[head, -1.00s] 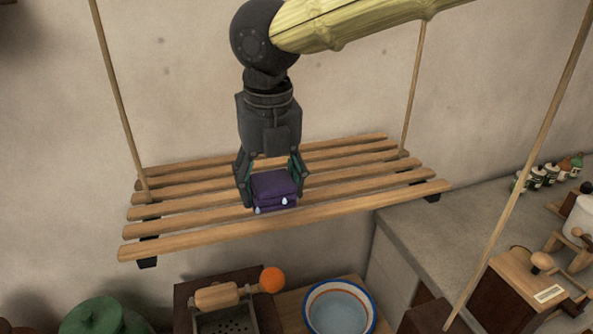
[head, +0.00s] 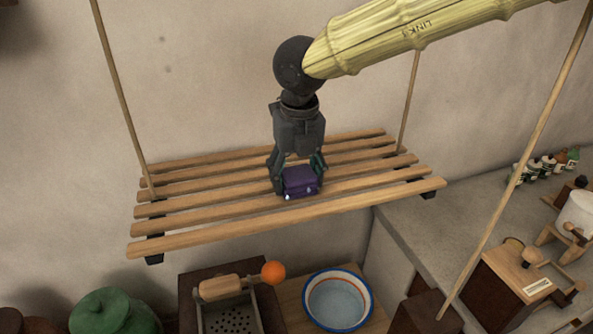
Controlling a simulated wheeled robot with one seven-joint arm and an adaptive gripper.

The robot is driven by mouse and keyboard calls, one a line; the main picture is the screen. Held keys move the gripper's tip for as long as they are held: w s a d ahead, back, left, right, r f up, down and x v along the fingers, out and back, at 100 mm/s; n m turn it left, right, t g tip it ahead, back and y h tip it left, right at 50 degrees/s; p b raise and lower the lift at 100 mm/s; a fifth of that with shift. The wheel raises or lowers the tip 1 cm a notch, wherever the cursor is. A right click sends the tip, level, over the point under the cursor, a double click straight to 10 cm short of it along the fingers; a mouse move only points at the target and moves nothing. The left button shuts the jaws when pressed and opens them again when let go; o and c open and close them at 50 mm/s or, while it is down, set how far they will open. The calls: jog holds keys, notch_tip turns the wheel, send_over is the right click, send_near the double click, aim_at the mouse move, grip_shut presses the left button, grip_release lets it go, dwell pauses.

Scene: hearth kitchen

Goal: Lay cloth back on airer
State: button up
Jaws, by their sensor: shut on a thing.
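A folded purple cloth (head: 301,183) is at the middle of the slatted wooden airer (head: 200,226), with pale drops on its front face. The airer hangs from ropes in front of the wall. My gripper (head: 298,176) points down from above and is shut on the cloth, one finger at each side. The cloth looks to be at the level of the slats; whether its underside touches them is hidden.
Below the airer are a white bowl with a blue rim (head: 339,318), an orange ball (head: 273,273) by a wooden roller (head: 220,287), and a green lidded pot (head: 103,312). A rope (head: 520,155) hangs at the right. Slats on both sides of the cloth are bare.

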aim_at(299, 175)
jog(key=shift+f, duration=0.1)
jog(key=o, duration=1)
jog(key=r, duration=0.4)
jog(key=s+r+b, duration=0.1)
jog(key=r, duration=0.3)
jog(key=r+b, duration=0.1)
jog(key=r, duration=0.3)
jog(key=shift+s+d, duration=0.2)
jog(key=shift+d, duration=0.05)
